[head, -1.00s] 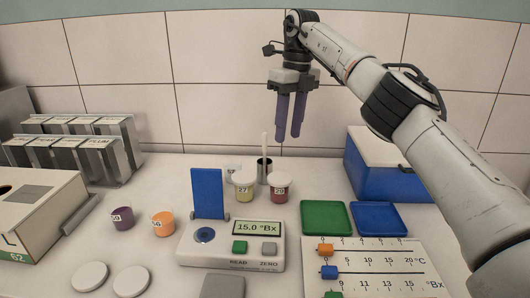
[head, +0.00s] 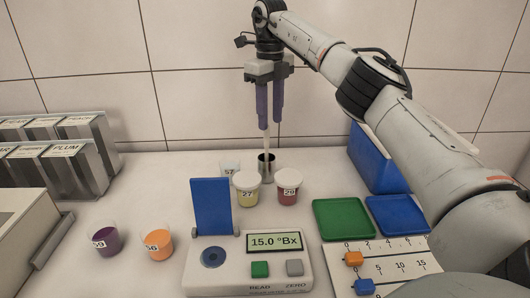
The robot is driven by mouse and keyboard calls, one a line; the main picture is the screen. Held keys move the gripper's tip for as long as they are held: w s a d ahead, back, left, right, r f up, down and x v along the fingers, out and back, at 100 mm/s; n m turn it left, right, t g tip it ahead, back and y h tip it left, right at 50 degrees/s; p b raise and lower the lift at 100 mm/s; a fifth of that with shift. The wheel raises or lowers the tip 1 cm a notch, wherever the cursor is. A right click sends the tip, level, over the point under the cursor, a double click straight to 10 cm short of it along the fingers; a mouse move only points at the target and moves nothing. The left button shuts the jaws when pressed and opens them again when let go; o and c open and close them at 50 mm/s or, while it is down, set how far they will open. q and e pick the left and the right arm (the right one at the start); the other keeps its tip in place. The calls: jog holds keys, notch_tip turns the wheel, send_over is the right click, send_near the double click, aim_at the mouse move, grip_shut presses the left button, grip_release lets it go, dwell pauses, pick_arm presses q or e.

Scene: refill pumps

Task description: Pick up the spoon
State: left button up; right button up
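The spoon (head: 266,143) shows as a thin pale handle standing upright in a small dark metal cup (head: 267,165) behind the lidded cups; its lower end is hidden in the cup. My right gripper (head: 270,124) points down above the cup, with its two purple fingers apart. Its fingertips are at the top of the handle in the picture; I cannot tell whether the handle is between them or behind them. My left gripper is not in view.
Lidded cups 27 (head: 247,190) and 20 (head: 288,188) stand just in front of the metal cup, with cup 57 (head: 229,168) beside it. The meter's raised blue flap (head: 211,206) is nearer. Green (head: 343,218) and blue (head: 397,214) trays and a blue box (head: 377,165) are to the right.

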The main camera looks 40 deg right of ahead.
aim_at(267, 146)
jog(key=f, duration=0.6)
jog(key=shift+w+a, duration=0.25)
jog(key=shift+w, duration=0.15)
jog(key=shift+c, duration=0.3)
grip_shut()
